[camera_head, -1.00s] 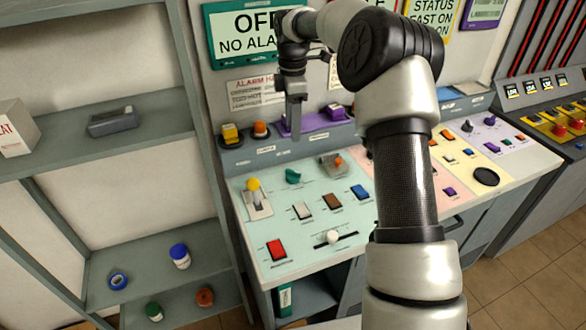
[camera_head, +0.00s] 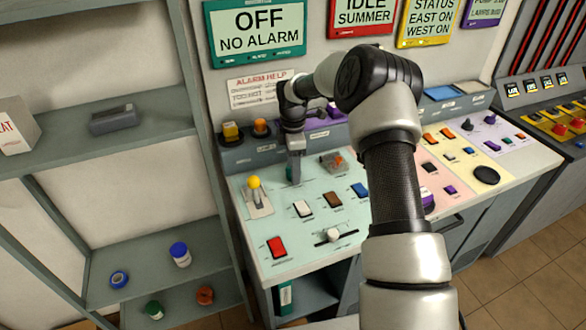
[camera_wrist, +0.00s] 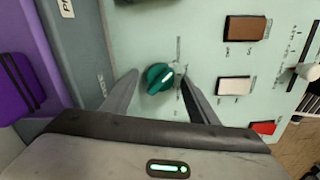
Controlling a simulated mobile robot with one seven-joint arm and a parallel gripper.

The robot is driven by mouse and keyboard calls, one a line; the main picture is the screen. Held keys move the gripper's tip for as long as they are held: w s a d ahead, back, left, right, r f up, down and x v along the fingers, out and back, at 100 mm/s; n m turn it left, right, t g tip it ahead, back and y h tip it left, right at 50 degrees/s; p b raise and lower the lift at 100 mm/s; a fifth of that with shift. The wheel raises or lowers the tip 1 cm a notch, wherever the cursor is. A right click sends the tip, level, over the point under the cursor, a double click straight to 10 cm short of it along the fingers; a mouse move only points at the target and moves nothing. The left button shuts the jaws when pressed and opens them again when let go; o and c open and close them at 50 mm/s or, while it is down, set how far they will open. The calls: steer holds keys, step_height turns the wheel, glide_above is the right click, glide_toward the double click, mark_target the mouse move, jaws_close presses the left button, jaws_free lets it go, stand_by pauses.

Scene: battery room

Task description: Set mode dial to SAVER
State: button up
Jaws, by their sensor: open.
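The mode dial is probably the teal knob (camera_wrist: 160,78) with a white pointer line, on the light green panel (camera_wrist: 140,30). The lettering around it is too small to read. In the wrist view my gripper (camera_wrist: 158,80) is open, with one finger on each side of the knob. I cannot tell whether the fingers touch it. In the head view my gripper (camera_head: 293,168) points down at the back of the light green panel and hides the knob.
A yellow-tipped lever (camera_head: 254,184) stands left of my gripper. An orange-tipped toggle (camera_head: 336,162) stands to its right. White (camera_head: 302,208), brown (camera_head: 331,200) and red (camera_head: 277,246) rockers and a white slider (camera_head: 333,235) lie nearer the front. Grey shelves (camera_head: 150,136) stand at the left.

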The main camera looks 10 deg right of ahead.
steer(key=shift+f, duration=0.25)
steer(key=c, duration=1)
steer(key=shift+c, duration=0.2)
